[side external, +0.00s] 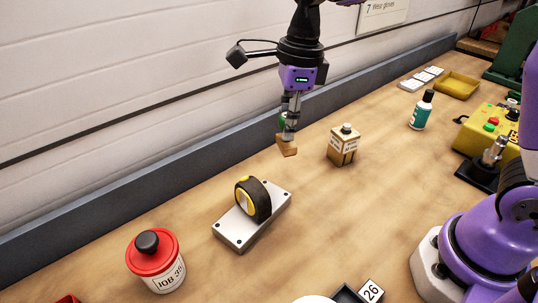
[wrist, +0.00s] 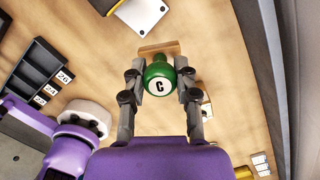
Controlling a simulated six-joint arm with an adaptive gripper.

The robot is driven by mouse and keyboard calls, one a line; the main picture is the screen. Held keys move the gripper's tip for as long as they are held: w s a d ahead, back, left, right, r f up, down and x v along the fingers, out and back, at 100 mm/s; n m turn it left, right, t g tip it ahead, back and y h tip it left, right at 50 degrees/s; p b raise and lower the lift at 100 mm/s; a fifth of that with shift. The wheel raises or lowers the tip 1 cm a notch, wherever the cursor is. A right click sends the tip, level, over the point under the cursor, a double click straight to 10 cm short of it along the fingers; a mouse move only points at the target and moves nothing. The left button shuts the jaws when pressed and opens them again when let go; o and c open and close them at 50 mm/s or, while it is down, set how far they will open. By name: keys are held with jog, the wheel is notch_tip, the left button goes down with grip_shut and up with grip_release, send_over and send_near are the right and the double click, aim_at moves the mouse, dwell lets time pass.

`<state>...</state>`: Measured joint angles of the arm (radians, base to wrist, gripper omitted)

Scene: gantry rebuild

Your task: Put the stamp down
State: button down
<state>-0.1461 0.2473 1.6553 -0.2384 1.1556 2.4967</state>
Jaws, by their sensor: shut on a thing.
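A metal plate with a black and yellow tape measure (side external: 255,200) lies front left of the stamp. A red-lidded jar (side external: 155,261) is at lower left. Bare bench (side external: 330,220) lies to the right of the plate.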

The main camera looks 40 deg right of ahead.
jog(key=s+a+f+n+g, duration=0.1)
jog(key=s+a+n, duration=0.55)
jog(key=a, duration=0.45)
jog(key=s+a+n, duration=0.5)
jog(key=a+n, duration=0.2)
jog(key=a, duration=0.5)
notch_tip(320, 180, down, 9)
jog(key=shift+f, duration=0.4)
jog(key=shift+f, duration=0.1)
jog(key=c, duration=0.6)
grip_release()
